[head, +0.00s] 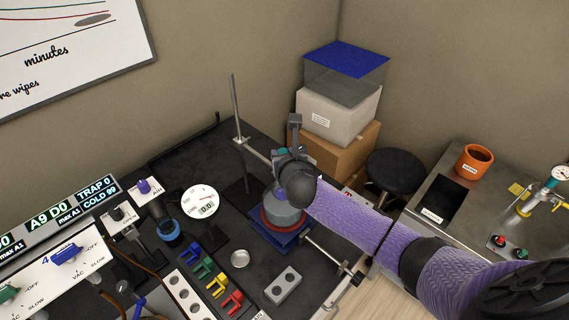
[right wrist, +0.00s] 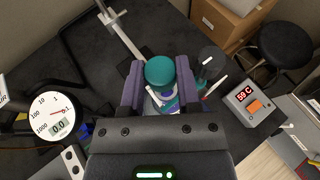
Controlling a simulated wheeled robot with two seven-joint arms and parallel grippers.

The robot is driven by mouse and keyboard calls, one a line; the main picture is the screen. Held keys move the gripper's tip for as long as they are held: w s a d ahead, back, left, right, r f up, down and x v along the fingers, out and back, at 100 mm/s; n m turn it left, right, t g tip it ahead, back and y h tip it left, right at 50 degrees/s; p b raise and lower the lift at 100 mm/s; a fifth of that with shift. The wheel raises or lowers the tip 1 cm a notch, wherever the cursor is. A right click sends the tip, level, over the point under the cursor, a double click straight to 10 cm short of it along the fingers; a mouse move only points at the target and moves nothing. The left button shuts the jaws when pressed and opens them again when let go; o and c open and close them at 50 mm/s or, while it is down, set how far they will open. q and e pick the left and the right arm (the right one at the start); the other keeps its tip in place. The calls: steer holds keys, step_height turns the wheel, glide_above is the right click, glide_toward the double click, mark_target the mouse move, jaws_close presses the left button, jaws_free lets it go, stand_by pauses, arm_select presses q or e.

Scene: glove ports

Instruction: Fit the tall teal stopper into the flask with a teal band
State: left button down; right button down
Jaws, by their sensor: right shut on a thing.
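The tall teal stopper (right wrist: 160,72) is between the two purple fingers of my right gripper (right wrist: 160,90) in the right wrist view. The gripper is shut on it. In the head view my right gripper (head: 284,152) is above the blue-based bath, and a bit of teal shows at its fingers. Beneath the stopper, pale glass with teal and purple patches shows between the fingers. The flask with a teal band cannot be made out clearly there, and whether the stopper touches a neck is hidden. My left gripper is not in view.
A grey vessel with a red ring (head: 285,216) stands on a blue base. A stand rod (head: 236,110) rises behind it. A round gauge (head: 200,200) stands left. A heater display (right wrist: 247,98) reads 59 C.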

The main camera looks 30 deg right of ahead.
step_height(320, 180, down, 3)
steer(key=shift+r, duration=0.3)
steer(key=shift+f+b, duration=0.5)
steer(key=shift+f, duration=0.1)
steer(key=c, duration=0.6)
jaws_free()
